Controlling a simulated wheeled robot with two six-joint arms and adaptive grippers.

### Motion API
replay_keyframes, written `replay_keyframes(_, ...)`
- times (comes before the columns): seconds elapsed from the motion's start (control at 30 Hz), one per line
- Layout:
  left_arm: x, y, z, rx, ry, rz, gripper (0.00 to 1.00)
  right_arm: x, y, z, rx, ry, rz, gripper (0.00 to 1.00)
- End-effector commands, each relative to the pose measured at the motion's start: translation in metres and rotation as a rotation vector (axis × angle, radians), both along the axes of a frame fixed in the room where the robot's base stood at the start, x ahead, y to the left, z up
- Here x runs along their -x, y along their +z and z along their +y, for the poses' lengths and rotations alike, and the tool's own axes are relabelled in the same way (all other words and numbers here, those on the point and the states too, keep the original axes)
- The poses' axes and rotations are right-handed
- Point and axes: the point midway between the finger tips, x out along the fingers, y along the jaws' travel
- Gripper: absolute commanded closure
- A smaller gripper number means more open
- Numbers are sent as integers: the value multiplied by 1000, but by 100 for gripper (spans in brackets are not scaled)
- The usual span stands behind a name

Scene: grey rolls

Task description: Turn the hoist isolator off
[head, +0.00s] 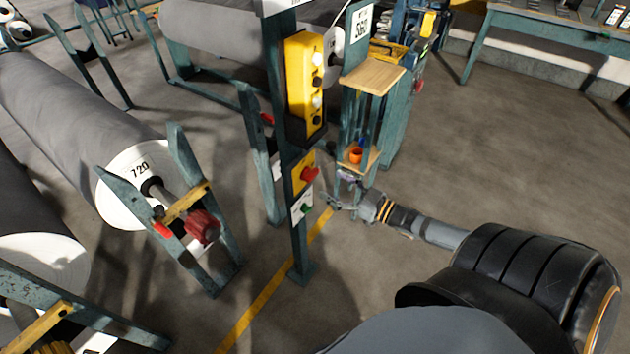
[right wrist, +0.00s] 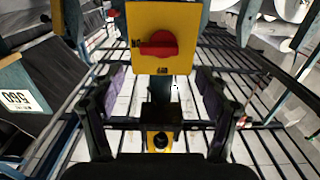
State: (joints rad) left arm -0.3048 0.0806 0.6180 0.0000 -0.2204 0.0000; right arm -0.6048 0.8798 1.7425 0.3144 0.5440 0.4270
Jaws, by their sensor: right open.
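The hoist isolator is a yellow plate (head: 299,183) with a red handle (head: 310,174), on a dark green post. In the right wrist view the plate (right wrist: 180,20) fills the upper middle. Its red handle (right wrist: 158,43) lies about horizontal there, pointing left toward a small dark label. Another label sits below the handle; I cannot read either surely. My right gripper (head: 333,203) is open and empty, to the right of the post and slightly below the handle. In the wrist view its fingers (right wrist: 158,90) stand apart below the plate, not touching the handle. My left gripper is not in view.
A yellow push-button box (head: 305,75) hangs above on the same post. A white plate with a green knob (head: 305,208) sits below the isolator. A wooden-shelved stand (head: 373,76) with an orange cup (head: 355,155) is close right. Large grey rolls (head: 80,125) are left; floor at right is clear.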

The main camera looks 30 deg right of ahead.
Motion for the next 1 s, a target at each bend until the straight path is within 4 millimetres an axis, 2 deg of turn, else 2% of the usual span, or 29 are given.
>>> replay_keyframes(0.03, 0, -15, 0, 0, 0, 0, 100, -12, -6, 5, -1, -1, -8, 25)
replay_keyframes(0.23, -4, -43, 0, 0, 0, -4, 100, -45, -7, 19, 2, 1, -4, 25)
replay_keyframes(0.4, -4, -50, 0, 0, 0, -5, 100, -56, -3, 23, 2, -1, -1, 25)
replay_keyframes(0.67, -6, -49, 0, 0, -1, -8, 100, -58, -1, 23, 1, -2, 1, 25)
replay_keyframes(1.0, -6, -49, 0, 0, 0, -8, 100, -57, -1, 23, 1, -2, 1, 69)
